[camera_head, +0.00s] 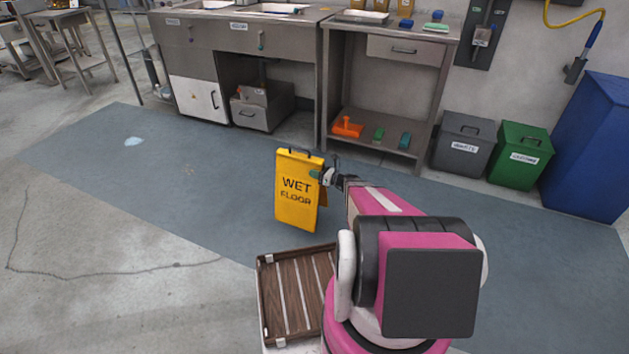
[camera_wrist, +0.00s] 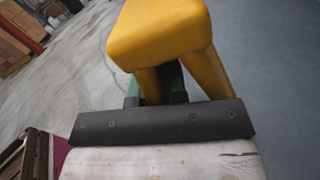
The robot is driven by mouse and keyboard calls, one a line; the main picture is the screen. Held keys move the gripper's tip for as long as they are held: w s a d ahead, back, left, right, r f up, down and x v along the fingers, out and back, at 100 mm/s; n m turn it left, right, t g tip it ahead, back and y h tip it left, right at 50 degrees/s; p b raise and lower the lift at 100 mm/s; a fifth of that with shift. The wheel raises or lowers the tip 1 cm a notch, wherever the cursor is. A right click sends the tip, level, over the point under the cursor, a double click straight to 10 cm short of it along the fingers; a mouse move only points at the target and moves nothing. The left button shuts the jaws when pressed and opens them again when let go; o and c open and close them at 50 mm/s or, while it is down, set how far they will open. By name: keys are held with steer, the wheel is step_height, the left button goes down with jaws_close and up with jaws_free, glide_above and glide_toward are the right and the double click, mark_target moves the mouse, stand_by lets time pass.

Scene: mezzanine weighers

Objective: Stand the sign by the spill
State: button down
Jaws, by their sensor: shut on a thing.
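The yellow wet floor sign (camera_head: 296,205) is held upright in the middle of the head view, with its lettered panel facing me. My gripper (camera_head: 322,174) is shut on the sign at its upper right edge. In the wrist view, the yellow sign (camera_wrist: 165,35) fills the space in front of my gripper (camera_wrist: 158,92), and its two panels spread apart behind the jaws. Whether the sign's foot touches the floor is hard to tell. A small pale spill (camera_head: 134,141) lies on the blue-grey floor strip, to the left of the sign and apart from it.
A slatted wooden tray (camera_head: 262,300) sits close to me, below the sign. Steel sink units (camera_head: 195,62) and a steel table (camera_head: 390,75) line the back. Grey (camera_head: 463,143), green (camera_head: 519,155) and blue (camera_head: 592,150) bins stand at right. The floor around the spill is clear.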

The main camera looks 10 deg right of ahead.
mark_target(301, 183)
steer(key=shift+w+d+f, duration=0.1)
steer(key=shift+w+f, duration=0.1)
steer(key=shift+f, duration=0.55)
steer(key=shift+w+a+f, duration=0.1)
steer(key=shift+w+f, duration=0.1)
steer(key=shift+f, duration=0.6)
steer(key=shift+w+d+f, duration=0.1)
steer(key=shift+w+f, duration=0.1)
steer(key=shift+f, duration=0.65)
steer(key=c, duration=1.2)
jaws_free()
steer(key=shift+o, duration=0.2)
